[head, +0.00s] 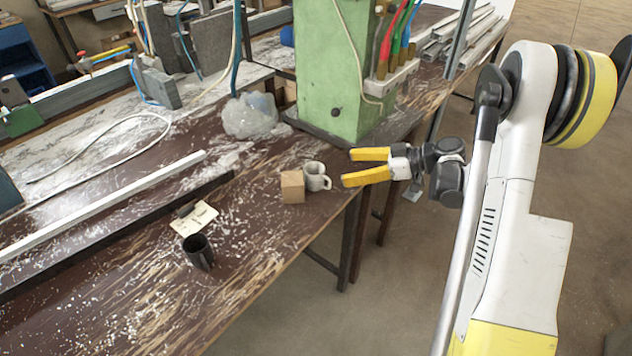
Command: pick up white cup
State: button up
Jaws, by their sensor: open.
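The white cup (316,177) stands upright on the worn brown bench, close to its right edge, with its handle on the right side facing my gripper. My gripper (347,167) has two yellow fingers, open and empty. It points left, just right of the cup, and appears apart from it. I cannot tell its exact height over the bench edge. A small wooden block (292,187) sits directly left of the cup and partly covers its side.
A green machine column (332,70) stands behind the cup. A clear plastic bag (250,115) lies to its left. A black cup (198,251) and a paper tag (194,218) are nearer on the bench (240,285). A white profile (100,207) lies at left.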

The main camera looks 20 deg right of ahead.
aim_at(323, 170)
jog(key=b+x, duration=0.1)
jog(key=x, duration=0.4)
jog(key=shift+w+a+f+b, duration=0.1)
jog(key=shift+b, duration=0.2)
jog(key=b+x, duration=0.2)
jog(key=x, duration=0.3)
jog(key=shift+a, duration=0.25)
jog(key=shift+c, duration=0.5)
jog(key=c, duration=1.3)
